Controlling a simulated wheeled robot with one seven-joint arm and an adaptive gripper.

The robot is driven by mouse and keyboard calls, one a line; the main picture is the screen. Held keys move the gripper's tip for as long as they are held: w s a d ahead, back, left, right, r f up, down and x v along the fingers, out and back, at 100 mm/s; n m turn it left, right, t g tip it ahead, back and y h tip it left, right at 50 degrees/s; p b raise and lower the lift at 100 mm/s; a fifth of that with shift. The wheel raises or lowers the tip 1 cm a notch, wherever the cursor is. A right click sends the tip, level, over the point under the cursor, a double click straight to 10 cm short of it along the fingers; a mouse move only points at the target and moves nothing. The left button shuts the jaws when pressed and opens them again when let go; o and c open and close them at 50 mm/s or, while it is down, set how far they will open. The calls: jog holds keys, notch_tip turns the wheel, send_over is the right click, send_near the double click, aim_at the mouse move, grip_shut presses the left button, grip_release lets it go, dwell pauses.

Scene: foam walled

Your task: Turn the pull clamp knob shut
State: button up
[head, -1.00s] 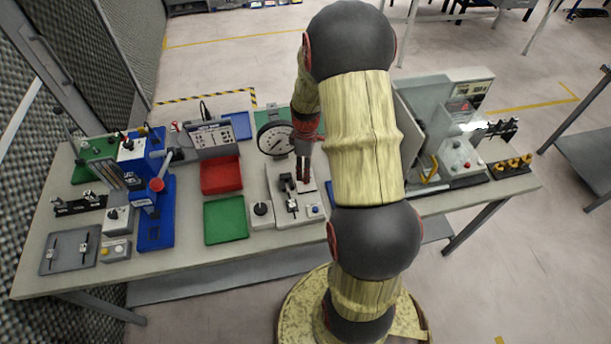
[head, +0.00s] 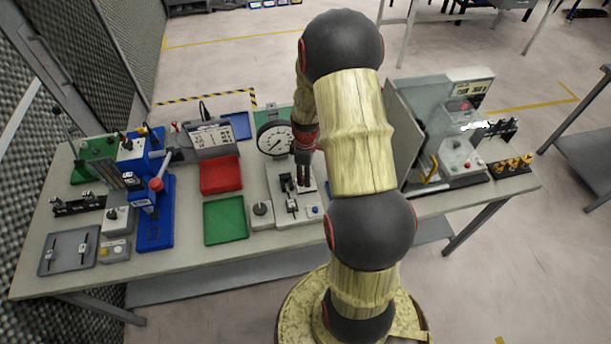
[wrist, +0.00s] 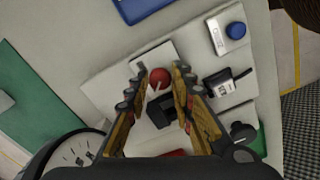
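The pull fixture with its round dial gauge (head: 274,138) stands on the middle of the bench. A black clamp block (head: 287,183) sits on its pale base. In the wrist view, a red ball knob (wrist: 159,77) shows beside the black clamp block (wrist: 167,112). My gripper (head: 304,184) points down over the right side of the clamp. In the wrist view its fingers (wrist: 159,72) are apart, one on each side of the red knob. I see gaps at the knob's sides; I cannot tell its exact height below the fingertips. The head view hides the knob behind the gripper.
A blue button (wrist: 236,30), a small slide (wrist: 225,82) and a dark round knob (wrist: 243,132) lie along the fixture's edge. Red (head: 220,175) and green (head: 226,220) trays lie to the left. A clear-panelled station (head: 440,130) stands to the right.

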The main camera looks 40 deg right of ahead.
grip_shut()
jog(key=shift+m, duration=0.3)
jog(key=m, duration=0.7)
jog(key=shift+m, duration=0.4)
jog(key=m, duration=0.4)
jog(key=shift+m, duration=0.3)
jog(key=m, duration=0.4)
jog(key=shift+m, duration=0.4)
jog(key=o, duration=0.5)
grip_release()
